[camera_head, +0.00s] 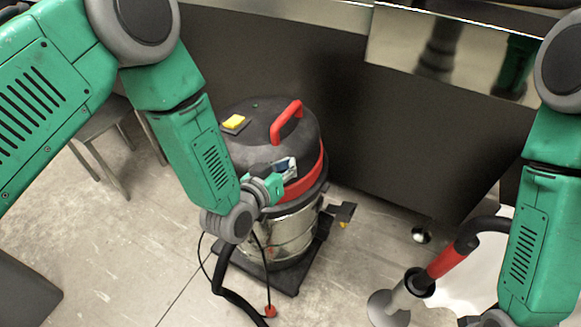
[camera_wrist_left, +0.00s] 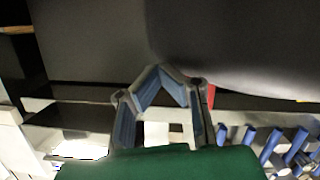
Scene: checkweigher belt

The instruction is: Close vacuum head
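The vacuum (camera_head: 290,230) stands upright on the floor, with a shiny steel drum. Its dark domed vacuum head (camera_head: 255,150) rests on top, with a red handle, a yellow switch and a red band around its lower edge. I cannot tell whether the head is latched. My left gripper (camera_head: 287,166) is at the near side of the head, covering part of it; contact is unclear. In the left wrist view the fingertips (camera_wrist_left: 156,70) meet with nothing visible between them, and the dark curved head (camera_wrist_left: 235,45) fills the upper right. My right gripper is outside the frames.
A red-gripped wand (camera_head: 447,260) with a black hose stands at lower right near my right arm. A dark cabinet (camera_head: 400,135) is close behind the vacuum. A grey stool (camera_head: 100,130) stands at left. Black hose and cable hang in front of the drum.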

